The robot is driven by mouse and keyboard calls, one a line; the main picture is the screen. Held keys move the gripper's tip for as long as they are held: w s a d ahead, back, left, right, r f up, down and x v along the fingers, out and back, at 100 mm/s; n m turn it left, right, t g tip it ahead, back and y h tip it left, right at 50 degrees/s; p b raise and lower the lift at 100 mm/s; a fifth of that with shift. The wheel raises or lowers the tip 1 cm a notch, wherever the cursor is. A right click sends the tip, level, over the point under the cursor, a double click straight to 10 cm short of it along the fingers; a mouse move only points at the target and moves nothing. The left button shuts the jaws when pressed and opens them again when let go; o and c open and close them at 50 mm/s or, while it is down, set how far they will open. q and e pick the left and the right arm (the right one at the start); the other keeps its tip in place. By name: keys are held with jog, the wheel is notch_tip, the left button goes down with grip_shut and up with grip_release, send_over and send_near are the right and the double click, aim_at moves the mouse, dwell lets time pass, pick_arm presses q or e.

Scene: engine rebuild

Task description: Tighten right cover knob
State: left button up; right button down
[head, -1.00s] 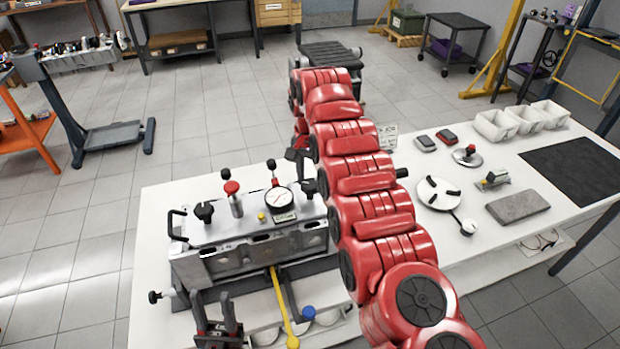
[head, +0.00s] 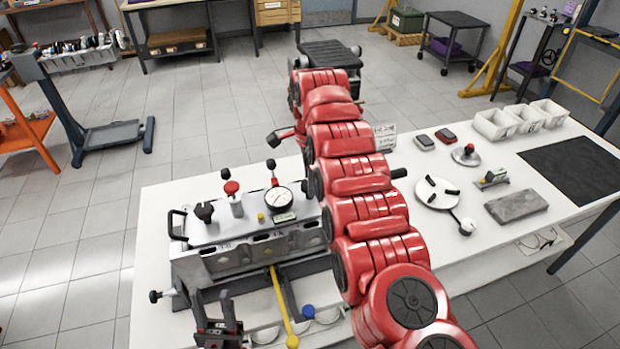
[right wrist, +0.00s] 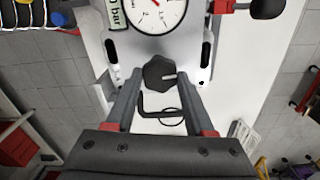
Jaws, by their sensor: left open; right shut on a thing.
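The right cover knob (right wrist: 160,73) is a black lobed knob on the end of the grey cover plate, below the gauge in the right wrist view. My right gripper (right wrist: 162,82) is shut on this knob, with one finger at either side. In the head view my red right arm hides this knob and most of that gripper. The cover (head: 235,228) lies on the engine block (head: 245,262) and carries a dial gauge (head: 279,200) and another black knob (head: 204,211) at its left end. My left gripper (head: 212,312) is open and empty in front of the block.
A yellow-handled tool (head: 281,300) extends in front of the block. A red-topped fitting (head: 232,189) stands up from the cover. A round white plate (head: 437,193), a grey slab (head: 516,206) and white bins (head: 520,119) lie on the table's right side.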

jog(key=shift+m, duration=0.6)
jog(key=shift+c, duration=1.3)
grip_release()
jog(key=shift+r, duration=0.15)
jog(key=shift+r, duration=0.3)
notch_tip(320, 180, up, 2)
jog(key=shift+d, duration=0.15)
notch_tip(320, 180, up, 15)
jog(key=p, duration=1.5)
jog(key=shift+f, duration=0.2)
jog(key=shift+f, duration=0.1)
